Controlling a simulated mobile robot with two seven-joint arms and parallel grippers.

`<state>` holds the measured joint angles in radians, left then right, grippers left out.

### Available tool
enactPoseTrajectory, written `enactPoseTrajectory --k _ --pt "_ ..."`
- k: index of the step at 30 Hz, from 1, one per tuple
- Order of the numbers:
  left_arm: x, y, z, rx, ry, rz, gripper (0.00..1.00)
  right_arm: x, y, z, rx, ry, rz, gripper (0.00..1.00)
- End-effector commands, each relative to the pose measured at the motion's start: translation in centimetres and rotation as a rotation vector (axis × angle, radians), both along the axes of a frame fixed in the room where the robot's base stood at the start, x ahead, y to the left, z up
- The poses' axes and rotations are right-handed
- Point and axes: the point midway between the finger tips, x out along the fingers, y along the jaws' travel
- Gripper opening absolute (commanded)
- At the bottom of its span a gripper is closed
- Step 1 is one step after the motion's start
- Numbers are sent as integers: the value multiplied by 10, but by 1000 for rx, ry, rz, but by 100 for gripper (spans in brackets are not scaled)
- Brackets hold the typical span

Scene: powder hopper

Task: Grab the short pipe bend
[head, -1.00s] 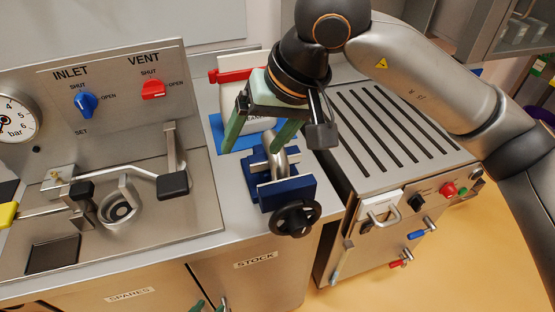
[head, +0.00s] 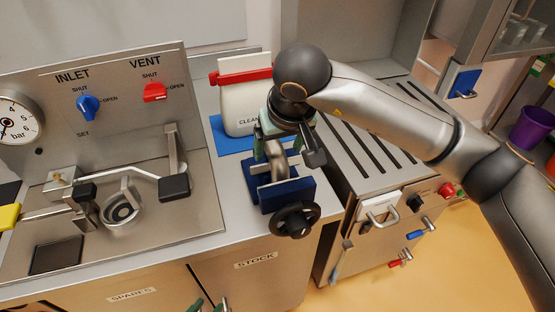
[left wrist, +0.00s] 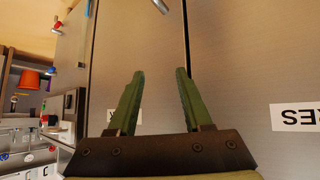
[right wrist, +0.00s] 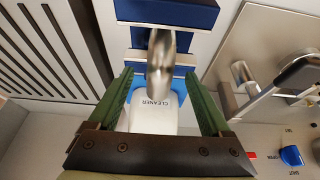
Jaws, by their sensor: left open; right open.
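The short pipe bend (head: 277,160) is a shiny metal piece held in a blue vise (head: 288,193) with a black handwheel, on the steel counter. My right gripper (head: 283,153) is open just above and behind the vise. In the right wrist view the bend (right wrist: 160,62) lies between the lines of the two green fingers (right wrist: 158,78), near their tips, with gaps on both sides. My left gripper (head: 209,304) shows only its tips at the bottom edge of the head view. In the left wrist view it is open and empty (left wrist: 159,74), facing the cabinet doors.
A white cleaner container (head: 240,105) with a red band stands on a blue mat (head: 226,140) behind the vise. A slotted steel unit (head: 350,150) is to the right. The inlet and vent panel (head: 120,100) with its lever mechanism is to the left.

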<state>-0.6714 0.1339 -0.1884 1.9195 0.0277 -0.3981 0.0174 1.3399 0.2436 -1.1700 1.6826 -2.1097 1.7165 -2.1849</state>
Motion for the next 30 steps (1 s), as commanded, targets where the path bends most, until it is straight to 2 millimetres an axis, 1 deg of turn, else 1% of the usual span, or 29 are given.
enactPoseTrajectory --k 3,6,13,30 --pt "-1 2 2 2 -1 4 50 5 3 -15 1 4 0 82" --pt "-2 3 1 2 2 5 50 8 3 -20 1 0 0 82" --pt "-3 2 0 2 5 5 50 8 3 -21 0 0 0 81" --pt "-4 2 -1 2 9 6 50 8 3 -20 1 -1 0 17"
